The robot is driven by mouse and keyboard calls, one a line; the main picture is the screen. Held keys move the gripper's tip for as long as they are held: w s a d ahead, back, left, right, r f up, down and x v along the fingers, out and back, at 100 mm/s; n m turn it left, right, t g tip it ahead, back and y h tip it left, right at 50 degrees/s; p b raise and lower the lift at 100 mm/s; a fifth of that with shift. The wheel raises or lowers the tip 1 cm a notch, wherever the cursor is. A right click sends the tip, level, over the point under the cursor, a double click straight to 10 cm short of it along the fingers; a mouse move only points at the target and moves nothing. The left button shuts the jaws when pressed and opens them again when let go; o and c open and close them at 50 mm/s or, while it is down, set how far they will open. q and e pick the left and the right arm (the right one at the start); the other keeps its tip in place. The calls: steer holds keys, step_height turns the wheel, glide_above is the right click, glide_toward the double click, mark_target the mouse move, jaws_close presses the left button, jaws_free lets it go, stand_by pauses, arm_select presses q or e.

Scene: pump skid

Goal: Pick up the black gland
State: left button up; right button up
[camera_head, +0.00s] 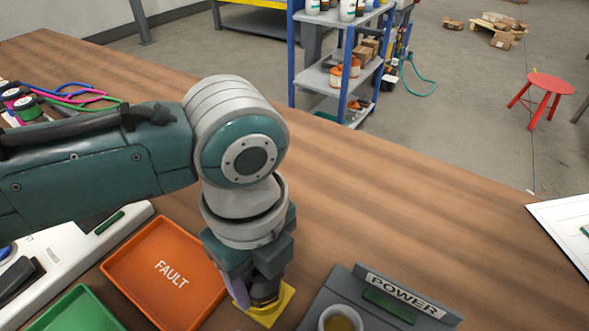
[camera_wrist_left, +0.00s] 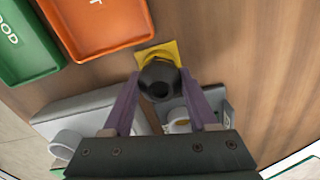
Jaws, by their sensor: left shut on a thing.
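The black gland (camera_wrist_left: 160,82) is a dark round piece with a hole in its top, between the purple fingers of my left gripper (camera_wrist_left: 160,84) in the left wrist view. In the head view the gland (camera_head: 264,291) is partly hidden by my left gripper (camera_head: 258,291), which points down and is shut on it. A yellow square (camera_head: 272,310) is directly beneath the gland; it also shows in the left wrist view (camera_wrist_left: 157,52). I cannot tell whether the gland touches it. My right gripper is not in view.
An orange FAULT tray (camera_head: 150,254) lies just left of the gripper, with a green tray (camera_head: 78,312) beyond it. A grey POWER fixture (camera_head: 350,290) with a round cup (camera_head: 340,319) stands close on the right. The wooden table (camera_head: 420,200) is clear behind.

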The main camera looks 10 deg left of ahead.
mark_target(260, 274)
arm_select(q)
jaws_close()
steer(key=shift+r, duration=0.1)
step_height(260, 274, up, 20)
steer(key=p, duration=0.4)
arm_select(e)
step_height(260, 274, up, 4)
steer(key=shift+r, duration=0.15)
